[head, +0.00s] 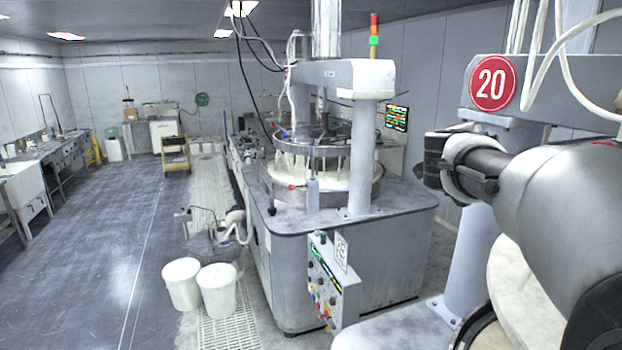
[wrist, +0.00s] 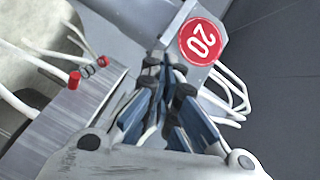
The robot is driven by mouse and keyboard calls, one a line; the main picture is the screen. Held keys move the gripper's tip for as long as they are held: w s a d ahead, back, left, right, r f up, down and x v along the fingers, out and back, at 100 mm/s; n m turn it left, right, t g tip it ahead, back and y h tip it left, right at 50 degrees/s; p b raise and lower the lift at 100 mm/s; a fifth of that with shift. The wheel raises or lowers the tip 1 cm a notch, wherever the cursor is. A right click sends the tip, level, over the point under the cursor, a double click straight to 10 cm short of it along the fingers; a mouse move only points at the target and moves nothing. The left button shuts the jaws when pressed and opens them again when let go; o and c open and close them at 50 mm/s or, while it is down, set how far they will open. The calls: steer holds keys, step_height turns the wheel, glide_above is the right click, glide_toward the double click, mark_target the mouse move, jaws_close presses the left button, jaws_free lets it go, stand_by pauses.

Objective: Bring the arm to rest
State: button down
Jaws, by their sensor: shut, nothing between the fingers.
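My arm reaches in from the right edge of the head view, a grey link with a dark joint and light rings, held at mid height in front of the machine marked 20. My gripper shows in the wrist view (wrist: 164,62), its dark and blue fingers closed together with nothing between them. In the head view the fingers are not clearly seen. The red sign with 20 (head: 492,83) is on the grey beam; it also shows in the wrist view (wrist: 201,42), just past the fingertips.
A polishing machine (head: 400,225) with a round platen stands in the middle. Its control box (head: 335,285) faces the aisle. Two white buckets (head: 218,290) stand on the floor grating. White hoses (wrist: 222,95) hang near my gripper. The floor (head: 110,240) at left is clear.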

steer(key=s+a+f+n+t+y+b, duration=0.1)
steer(key=s+a+f+n+y+b, duration=0.35)
steer(key=a+f+n, duration=0.35)
steer(key=s+a+f+n+t+y+b, duration=0.1)
steer(key=s+a+f+n+y+b, duration=0.35)
steer(key=a, duration=0.45)
steer(key=s+a+f+n+g+y+b, duration=0.2)
steer(key=s+a+f+b, duration=0.15)
steer(key=f, duration=0.55)
steer(key=s+a+f+n+g+y+b, duration=0.1)
steer(key=s+a+f+n+y+b, duration=0.15)
steer(key=s+f, duration=0.4)
steer(key=s+d+f+n+g+h+b, duration=0.1)
steer(key=s+f+n+g+b, duration=0.1)
steer(key=s+f, duration=0.7)
steer(key=s+d+f+n+g+h+b, duration=0.1)
steer(key=s+f+g+b, duration=0.4)
steer(key=s+f, duration=0.5)
step_height(320, 180, down, 8)
steer(key=shift+s+d+r+n+g+h+b, duration=0.15)
steer(key=shift+d+n+g+h+b, duration=0.2)
steer(key=shift+n+h+b, duration=0.55)
steer(key=shift+d+m+y, duration=0.15)
steer(key=shift+m+y, duration=0.15)
steer(key=shift+y, duration=0.05)
